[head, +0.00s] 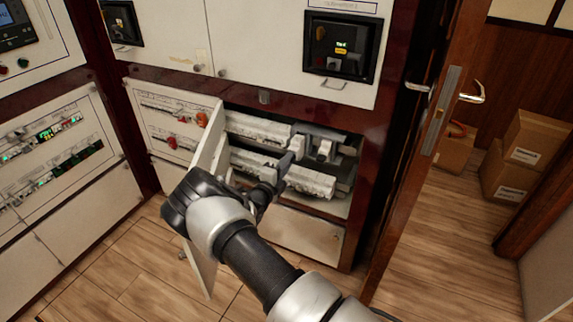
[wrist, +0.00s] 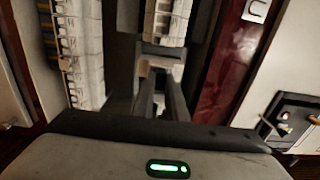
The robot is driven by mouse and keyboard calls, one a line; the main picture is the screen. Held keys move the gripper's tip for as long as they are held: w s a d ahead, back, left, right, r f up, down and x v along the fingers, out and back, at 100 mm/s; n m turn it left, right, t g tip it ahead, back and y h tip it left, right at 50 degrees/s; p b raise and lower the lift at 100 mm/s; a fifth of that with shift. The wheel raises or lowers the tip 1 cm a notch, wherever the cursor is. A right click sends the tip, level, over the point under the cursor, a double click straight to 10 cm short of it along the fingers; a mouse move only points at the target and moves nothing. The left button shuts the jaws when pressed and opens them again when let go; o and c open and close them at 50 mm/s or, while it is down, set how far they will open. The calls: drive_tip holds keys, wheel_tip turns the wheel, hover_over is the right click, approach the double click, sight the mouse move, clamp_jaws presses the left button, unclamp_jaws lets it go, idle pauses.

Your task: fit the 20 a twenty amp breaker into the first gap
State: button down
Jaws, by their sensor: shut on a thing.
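My gripper (head: 283,168) reaches into the open cabinet and is shut on a pale breaker. In the wrist view the dark fingers (wrist: 161,88) close around this breaker (wrist: 158,64), much of which they hide. In the head view a grey block (head: 297,146) at the fingertips appears to be it, but its rating cannot be read. The upper breaker row (head: 262,130) ends in a dark gap (head: 309,142), with a single white breaker (head: 325,149) to its right. The held breaker is near this gap; whether it touches the rail cannot be told.
A lower breaker row (head: 311,181) runs just below my gripper. The open white cabinet door (head: 209,150) stands to the left of the opening, close to my arm. A wooden door (head: 425,140) stands to the right, with cardboard boxes (head: 528,150) beyond it.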

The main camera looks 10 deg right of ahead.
drive_tip(key=shift+b+x, duration=1.15)
drive_tip(key=shift+x, duration=1)
drive_tip(key=c, duration=1.7)
unclamp_jaws()
drive_tip(key=shift+r, duration=0.1)
drive_tip(key=shift+s+a, duration=0.1)
drive_tip(key=shift+s, duration=0.05)
drive_tip(key=p+v, duration=0.4)
drive_tip(key=v, duration=1.3)
